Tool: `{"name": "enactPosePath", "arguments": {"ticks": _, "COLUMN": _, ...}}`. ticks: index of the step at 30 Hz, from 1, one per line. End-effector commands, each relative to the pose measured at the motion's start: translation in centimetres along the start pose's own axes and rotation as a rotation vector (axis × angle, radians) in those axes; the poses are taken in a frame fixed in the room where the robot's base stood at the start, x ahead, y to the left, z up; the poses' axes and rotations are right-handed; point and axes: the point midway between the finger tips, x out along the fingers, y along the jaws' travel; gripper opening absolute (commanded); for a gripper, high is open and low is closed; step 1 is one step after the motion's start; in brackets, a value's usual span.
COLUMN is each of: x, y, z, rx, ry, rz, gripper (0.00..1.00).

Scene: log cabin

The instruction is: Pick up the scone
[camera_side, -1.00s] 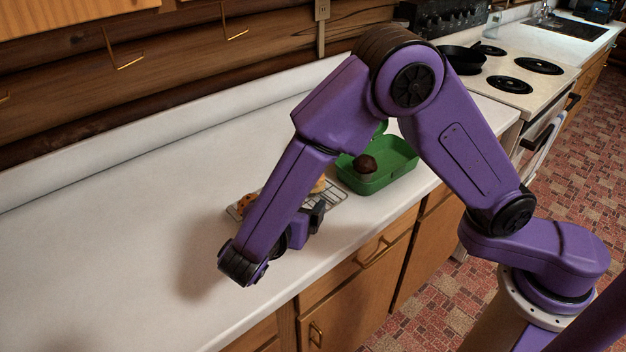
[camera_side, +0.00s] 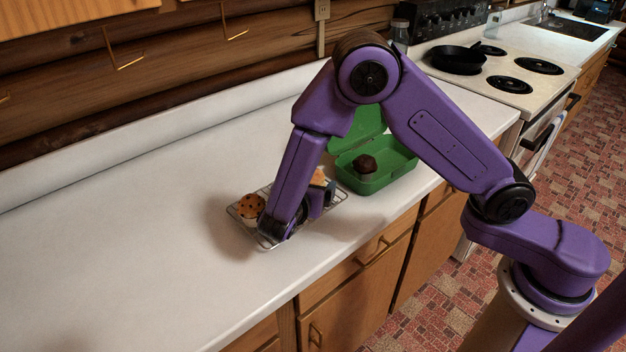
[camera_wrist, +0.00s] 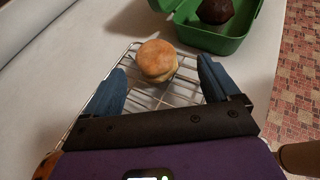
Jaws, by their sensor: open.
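The scone (camera_wrist: 157,60) is round and golden-topped with a pale side. It sits on a wire cooling rack (camera_wrist: 183,94) in the wrist view, ahead of and between my open fingers. My gripper (camera_wrist: 161,79) is open and empty, with one blue finger on each side. In the side view my gripper (camera_side: 322,194) is low over the rack (camera_side: 235,212).
A green lunchbox (camera_side: 393,178) with its lid raised stands right of the rack and holds a dark chocolate muffin (camera_side: 365,163). A chocolate-chip muffin (camera_side: 251,206) sits at the rack's left end. The white counter (camera_side: 120,230) is clear to the left.

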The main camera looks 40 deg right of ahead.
Motion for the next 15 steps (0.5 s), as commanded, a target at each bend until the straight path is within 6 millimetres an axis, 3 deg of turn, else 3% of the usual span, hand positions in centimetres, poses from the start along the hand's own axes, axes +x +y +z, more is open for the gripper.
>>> {"name": "enactPosePath", "arguments": {"ticks": 9, "x": 4.2, "y": 0.5, "z": -0.6, "rx": 0.000, "ry": 0.000, "rz": -0.003, "gripper": 0.89}}
{"name": "enactPosePath", "arguments": {"ticks": 15, "x": 4.7, "y": 0.5, "z": -0.6, "rx": 0.000, "ry": 0.001, "rz": -0.001, "gripper": 0.89}}
